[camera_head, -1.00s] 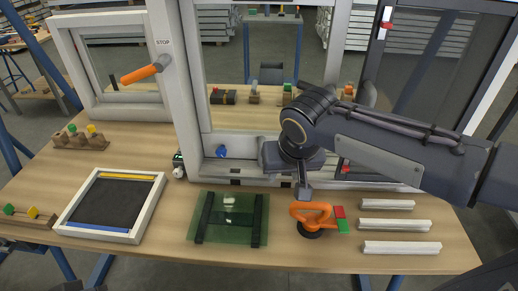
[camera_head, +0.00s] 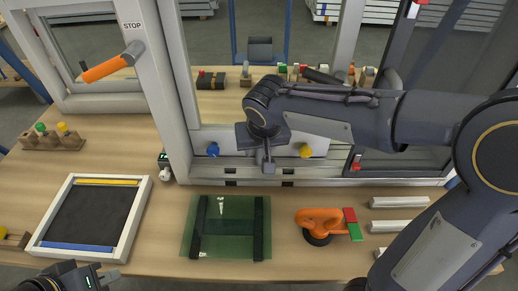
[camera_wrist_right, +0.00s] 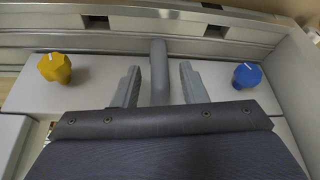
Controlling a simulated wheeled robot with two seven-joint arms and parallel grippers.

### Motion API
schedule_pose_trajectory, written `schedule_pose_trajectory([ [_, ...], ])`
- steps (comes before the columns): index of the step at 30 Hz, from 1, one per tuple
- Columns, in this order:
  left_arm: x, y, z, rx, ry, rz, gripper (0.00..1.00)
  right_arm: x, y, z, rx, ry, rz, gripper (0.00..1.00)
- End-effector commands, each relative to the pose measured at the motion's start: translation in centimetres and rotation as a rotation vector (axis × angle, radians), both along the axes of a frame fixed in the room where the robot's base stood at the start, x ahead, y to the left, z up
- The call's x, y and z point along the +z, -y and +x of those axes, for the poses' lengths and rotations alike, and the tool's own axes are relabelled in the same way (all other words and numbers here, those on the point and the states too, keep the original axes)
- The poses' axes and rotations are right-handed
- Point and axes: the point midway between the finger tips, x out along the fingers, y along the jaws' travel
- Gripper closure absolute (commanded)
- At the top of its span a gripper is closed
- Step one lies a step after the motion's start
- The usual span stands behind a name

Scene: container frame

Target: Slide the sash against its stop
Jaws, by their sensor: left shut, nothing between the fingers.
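The sash is the pale window frame whose bottom rail (camera_head: 240,140) carries a blue knob (camera_head: 213,149) and a yellow knob (camera_head: 306,150); both knobs also show in the right wrist view. My right gripper (camera_head: 268,166) is at the bottom rail between the knobs. In the right wrist view, its open fingers (camera_wrist_right: 160,88) stand either side of a grey upright handle (camera_wrist_right: 159,72), with gaps visible. My left gripper (camera_head: 112,277) is shut and empty at the lower left.
A black-bottomed white frame (camera_head: 140,215), a green glass pane (camera_head: 230,225) and an orange suction tool (camera_head: 322,222) lie on the table before the window. White bars (camera_head: 398,202) lie at right. A dark panel (camera_head: 400,90) stands right of the sash.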

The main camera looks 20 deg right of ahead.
Motion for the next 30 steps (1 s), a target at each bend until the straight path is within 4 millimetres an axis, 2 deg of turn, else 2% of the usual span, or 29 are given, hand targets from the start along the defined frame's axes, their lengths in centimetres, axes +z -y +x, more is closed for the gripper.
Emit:
schedule_pose_trajectory([
  [3, -0.11, 0.00, 0.00, 0.000, 0.000, 0.000, 1.00, -0.82, 0.03, 0.31, 0.001, 0.000, 0.000, 0.61],
  [11, -0.11, 0.00, 0.00, 0.000, 0.000, 0.000, 1.00, -0.99, 0.02, 0.40, 0.001, 0.001, 0.000, 0.61],
  [12, -0.11, 0.00, 0.00, 0.000, 0.000, 0.000, 1.00, -0.99, 0.03, 0.39, 0.001, 0.001, 0.000, 0.63],
  [21, -0.11, 0.00, 0.00, 0.000, 0.000, 0.000, 1.00, -0.96, 0.01, 0.39, 0.001, 0.001, 0.000, 1.00],
  [27, -0.11, 0.00, 0.00, 0.000, 0.000, 0.000, 1.00, -0.96, 0.01, 0.38, 0.001, 0.001, 0.000, 1.00],
  [30, -0.18, 0.00, 0.00, 0.000, 0.000, 0.000, 1.00, -0.95, 0.68, 0.24, -0.001, 0.001, 0.002, 1.00],
])
